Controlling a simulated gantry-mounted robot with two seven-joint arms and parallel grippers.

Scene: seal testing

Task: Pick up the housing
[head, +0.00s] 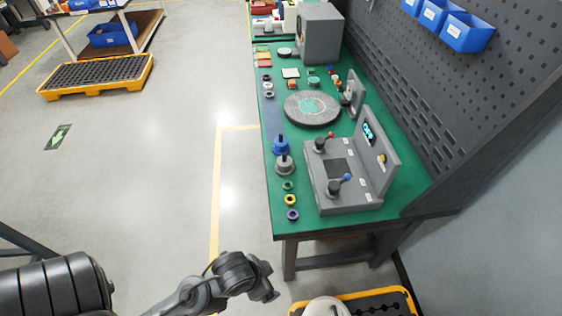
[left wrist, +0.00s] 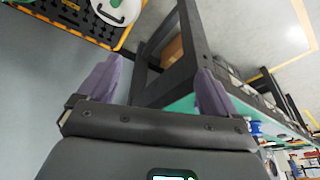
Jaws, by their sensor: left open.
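A blue stemmed part (head: 281,146) and a grey stemmed part (head: 284,166) stand on the green bench top, left of the grey test fixture (head: 345,200) in the head view. I cannot tell for sure which part is the housing. The end of my left arm is low in the head view, in front of the bench's near edge and apart from the parts. In the left wrist view, my left gripper (left wrist: 158,68) has its two purple fingers spread, with nothing between them. My right gripper is not in view.
Green, yellow and purple rings (head: 291,200) lie near the bench's front left corner. A round grey disc (head: 312,108) sits farther back. A pegboard (head: 455,90) with blue bins lines the right side. A black and yellow pallet (head: 385,303) stands below the bench's near end.

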